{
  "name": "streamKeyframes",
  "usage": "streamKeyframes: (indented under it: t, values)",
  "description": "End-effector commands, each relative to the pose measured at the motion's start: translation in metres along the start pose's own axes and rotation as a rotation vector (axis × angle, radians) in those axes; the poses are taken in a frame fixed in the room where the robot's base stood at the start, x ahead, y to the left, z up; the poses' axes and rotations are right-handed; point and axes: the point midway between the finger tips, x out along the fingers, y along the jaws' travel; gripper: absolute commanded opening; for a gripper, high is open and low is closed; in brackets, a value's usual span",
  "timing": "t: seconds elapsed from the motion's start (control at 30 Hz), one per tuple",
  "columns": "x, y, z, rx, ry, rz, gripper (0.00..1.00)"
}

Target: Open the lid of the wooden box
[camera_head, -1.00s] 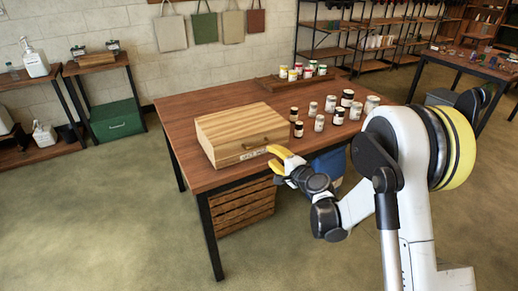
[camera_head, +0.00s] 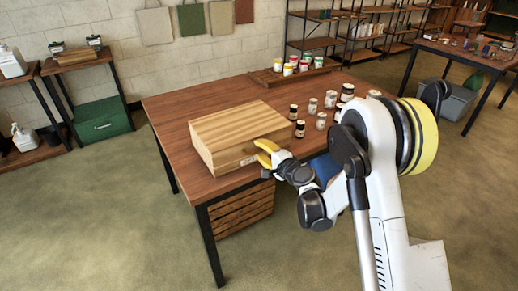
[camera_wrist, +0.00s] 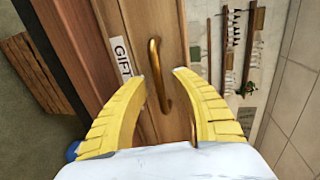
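The wooden box (camera_head: 236,130) sits on the table near its front edge, with its lid closed. In the wrist view its front face (camera_wrist: 165,30) carries a curved brass handle (camera_wrist: 159,75) and a white label (camera_wrist: 121,58) that reads "GIFT". My gripper (camera_head: 266,152) is at the box's front face in the head view and hides the handle there. In the wrist view my gripper's yellow fingers (camera_wrist: 160,75) are spread apart, one on each side of the handle. The handle lies between the fingertips, and they do not appear closed on it.
Several small jars (camera_head: 330,100) stand on the table right of the box. A tray (camera_head: 268,77) with more jars is at the back. A slatted crate (camera_head: 240,210) is under the table. The tabletop (camera_head: 170,105) left of the box is clear.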

Motion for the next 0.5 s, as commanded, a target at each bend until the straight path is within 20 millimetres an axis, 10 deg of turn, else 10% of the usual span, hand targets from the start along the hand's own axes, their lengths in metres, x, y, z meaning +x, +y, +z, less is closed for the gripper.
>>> streamKeyframes:
  t: [0.13, 0.5]
  values:
    - [0.0000, -0.0001, 0.0000, 0.000, 0.000, 0.000, 0.00]
    - [-0.0010, -0.0091, 0.0000, -0.001, 0.000, 0.021, 0.00]
